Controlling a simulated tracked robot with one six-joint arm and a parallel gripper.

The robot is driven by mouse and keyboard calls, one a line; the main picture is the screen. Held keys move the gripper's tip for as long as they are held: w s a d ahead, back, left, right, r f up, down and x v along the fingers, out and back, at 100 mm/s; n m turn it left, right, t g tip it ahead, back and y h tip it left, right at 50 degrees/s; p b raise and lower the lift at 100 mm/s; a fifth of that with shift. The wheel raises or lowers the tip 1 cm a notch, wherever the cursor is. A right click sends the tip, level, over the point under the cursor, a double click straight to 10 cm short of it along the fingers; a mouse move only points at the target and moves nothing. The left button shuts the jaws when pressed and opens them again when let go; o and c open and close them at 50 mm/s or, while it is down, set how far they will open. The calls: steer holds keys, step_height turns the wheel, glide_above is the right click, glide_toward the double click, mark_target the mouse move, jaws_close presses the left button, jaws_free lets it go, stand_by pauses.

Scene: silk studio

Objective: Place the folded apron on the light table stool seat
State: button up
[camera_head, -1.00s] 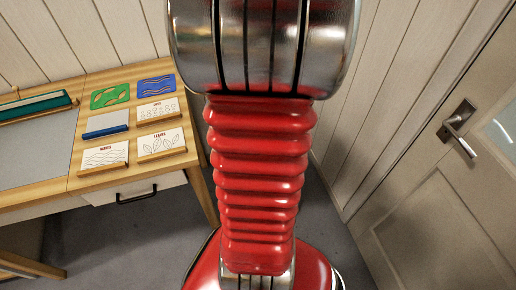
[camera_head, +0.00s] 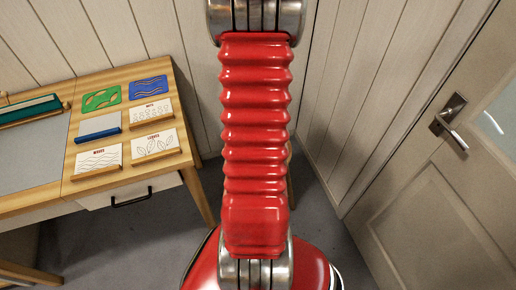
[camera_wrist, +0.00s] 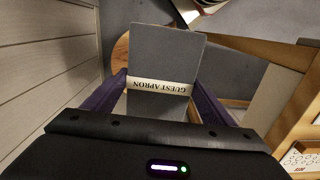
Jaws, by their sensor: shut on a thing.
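The folded apron (camera_wrist: 168,55) is a dark grey rectangle with a pale band reading "GUEST APRON", in the middle of the wrist view. My gripper (camera_wrist: 158,95) is shut on it, with a purple finger at each side. A rounded wooden edge (camera_wrist: 120,52), which looks like the stool seat, shows to the left of the apron. Most of that seat is hidden behind the apron. I cannot tell whether the apron touches it. In the head view my red arm hides the gripper and apron; only a sliver of wood (camera_head: 291,180) shows beside the arm.
A wooden table (camera_head: 68,180) with a grey panel, coloured stencils and pattern cards stands at left in the head view. A closed door (camera_head: 440,190) with a metal handle is at right. Plank walls meet behind the arm. Grey floor (camera_head: 135,240) is open between table and door.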

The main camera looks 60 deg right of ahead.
steer(key=w+d+f+n, duration=0.1)
steer(key=d+f, duration=0.1)
steer(key=f, duration=0.4)
steer(key=w+d+f+n, duration=0.1)
steer(key=w+d+f, duration=0.1)
steer(key=f, duration=0.4)
steer(key=shift+d+f+n, duration=0.3)
steer(key=shift+d+f, duration=0.1)
steer(key=shift+d, duration=0.2)
steer(key=shift+f, duration=3.1)
steer(key=shift+f, duration=0.1)
steer(key=shift+f, duration=1.8)
steer(key=shift+f, duration=0.1)
steer(key=o, duration=1.3)
steer(key=shift+s, duration=0.1)
